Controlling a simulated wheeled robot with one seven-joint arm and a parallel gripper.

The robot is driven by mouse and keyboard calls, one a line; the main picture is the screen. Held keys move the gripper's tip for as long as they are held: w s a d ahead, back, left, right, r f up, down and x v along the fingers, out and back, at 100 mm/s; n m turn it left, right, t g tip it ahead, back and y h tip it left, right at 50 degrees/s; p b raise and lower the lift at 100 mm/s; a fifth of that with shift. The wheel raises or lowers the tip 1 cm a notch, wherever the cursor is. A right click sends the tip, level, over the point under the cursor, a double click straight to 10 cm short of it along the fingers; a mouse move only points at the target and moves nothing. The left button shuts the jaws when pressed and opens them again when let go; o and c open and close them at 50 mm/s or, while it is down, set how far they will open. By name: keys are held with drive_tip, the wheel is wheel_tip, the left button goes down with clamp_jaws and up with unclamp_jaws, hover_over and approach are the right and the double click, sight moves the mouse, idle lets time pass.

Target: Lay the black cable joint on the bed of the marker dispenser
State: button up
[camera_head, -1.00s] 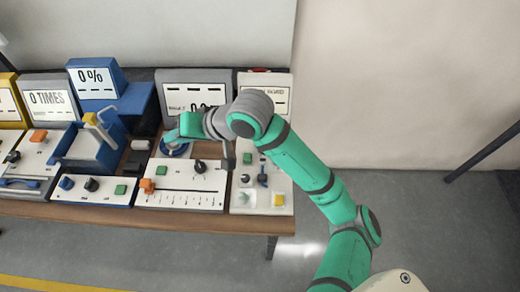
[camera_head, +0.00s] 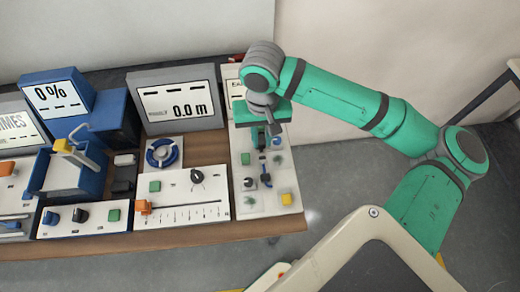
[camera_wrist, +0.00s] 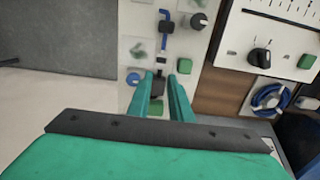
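My gripper (camera_head: 268,132) is above the far part of the right-hand white panel (camera_head: 262,207). I cannot tell whether the dark piece is the black cable joint. A black block (camera_head: 123,180) also sits beside the blue unit (camera_head: 82,168). No label readable here marks out the marker dispenser; the display behind the right panel is mostly hidden by my arm.
The right panel carries a black knob (camera_head: 249,182), a blue lever (camera_head: 266,180) and a yellow button (camera_head: 287,199). Floor is clear right of the table.

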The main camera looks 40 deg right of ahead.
sight(261, 152)
drive_tip(key=shift+w+d+f, duration=0.1)
drive_tip(key=shift+w+f, duration=0.05)
drive_tip(key=shift+f, duration=3.45)
clamp_jaws()
